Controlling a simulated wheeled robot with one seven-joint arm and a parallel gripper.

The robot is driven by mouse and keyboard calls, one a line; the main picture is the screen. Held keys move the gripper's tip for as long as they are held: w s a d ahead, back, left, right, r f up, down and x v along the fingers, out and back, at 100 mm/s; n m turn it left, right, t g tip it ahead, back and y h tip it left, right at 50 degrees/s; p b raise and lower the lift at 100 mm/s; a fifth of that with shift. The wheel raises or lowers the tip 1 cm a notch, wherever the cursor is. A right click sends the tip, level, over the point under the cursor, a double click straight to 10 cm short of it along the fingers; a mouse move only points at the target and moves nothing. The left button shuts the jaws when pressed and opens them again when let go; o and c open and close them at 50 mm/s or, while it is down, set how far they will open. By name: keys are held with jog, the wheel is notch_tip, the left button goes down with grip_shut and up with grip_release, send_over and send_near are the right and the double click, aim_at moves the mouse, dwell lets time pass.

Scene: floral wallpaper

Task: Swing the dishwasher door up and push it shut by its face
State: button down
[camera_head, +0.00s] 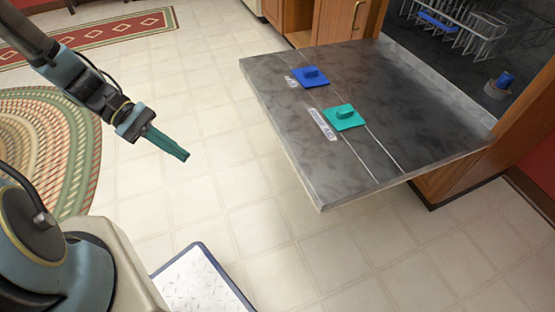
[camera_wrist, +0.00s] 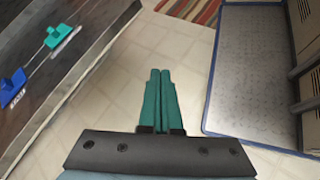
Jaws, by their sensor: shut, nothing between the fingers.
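The dishwasher door (camera_head: 400,95) is a dark grey panel lowered to about level, reaching left from the dishwasher opening (camera_head: 435,50). A blue piece (camera_head: 311,76) and a teal piece (camera_head: 344,117), each with a raised knob, sit on its upper side. My gripper (camera_head: 184,156) has teal fingers, shut and empty, left of the door's free edge and apart from it. In the wrist view my gripper (camera_wrist: 160,75) points over the floor, with the door (camera_wrist: 60,100) at left. The door's underside is hidden.
A wire rack (camera_head: 460,25) shows inside the dishwasher. Wooden cabinets (camera_head: 340,20) stand behind the door. A braided oval rug (camera_head: 45,140) and a red patterned runner (camera_head: 90,32) lie on the tiled floor (camera_head: 250,215). The floor between my gripper and the door is clear.

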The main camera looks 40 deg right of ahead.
jog(key=d+f+n+h+b, duration=0.7)
jog(key=d+f+h+b, duration=0.35)
jog(key=f, duration=0.25)
jog(key=d+f+n+h+b, duration=0.6)
jog(key=d+f+h+b, duration=0.3)
jog(key=f+b, duration=0.25)
jog(key=a+r+b+x, duration=0.1)
jog(key=r+b+x, duration=0.1)
jog(key=x, duration=1)
jog(key=shift+a+b, duration=0.2)
jog(key=shift+b, duration=0.5)
jog(key=shift+w+r, duration=0.2)
